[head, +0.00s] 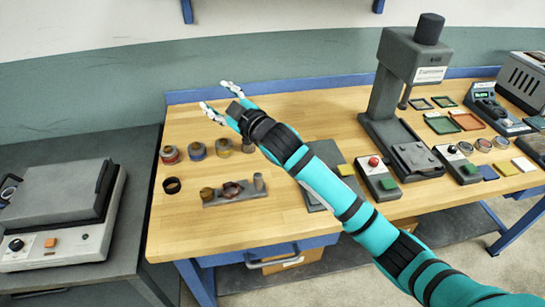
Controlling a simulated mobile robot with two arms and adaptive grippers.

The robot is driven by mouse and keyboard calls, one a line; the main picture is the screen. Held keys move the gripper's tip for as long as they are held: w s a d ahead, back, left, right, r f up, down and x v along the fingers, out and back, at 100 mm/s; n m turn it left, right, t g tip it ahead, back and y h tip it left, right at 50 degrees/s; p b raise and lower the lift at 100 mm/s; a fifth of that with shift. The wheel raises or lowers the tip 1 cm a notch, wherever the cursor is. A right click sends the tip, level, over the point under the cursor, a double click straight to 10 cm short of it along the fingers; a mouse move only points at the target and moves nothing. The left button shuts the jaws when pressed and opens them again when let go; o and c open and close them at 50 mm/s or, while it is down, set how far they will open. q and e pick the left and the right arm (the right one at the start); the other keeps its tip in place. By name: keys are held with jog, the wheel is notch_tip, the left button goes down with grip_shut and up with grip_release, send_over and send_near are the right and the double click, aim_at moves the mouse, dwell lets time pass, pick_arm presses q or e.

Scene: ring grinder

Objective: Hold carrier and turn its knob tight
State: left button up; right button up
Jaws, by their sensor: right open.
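A grey block-like fixture, which looks like the carrier (235,199), rests on the wooden table at left of centre. It bears a brownish ring-shaped part in its middle, a brown round piece at its left end and an upright grey cylinder (259,182) at its right end. I cannot tell which of these is the knob. My right gripper (215,96) is open and empty, above the table's back left part, beyond the carrier and apart from it. My right arm reaches in from the lower right. My left gripper is out of view.
Several coloured rings (197,151) stand behind the carrier, and a dark ring (172,185) lies to its left. A grey press (402,95), button boxes (376,178) and small trays (441,125) fill the right side. A lidded machine (62,210) stands on the left bench.

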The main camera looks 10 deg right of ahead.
jog(key=w+d+f+m+g+h, duration=0.1)
jog(key=d+f+m+g+h, duration=0.1)
jog(key=d+f+h, duration=0.15)
jog(key=m+g+h, duration=0.2)
jog(key=g, duration=0.9)
send_near(261, 176)
jog(key=x, duration=1.2)
jog(key=shift+f, duration=0.2)
grip_shut()
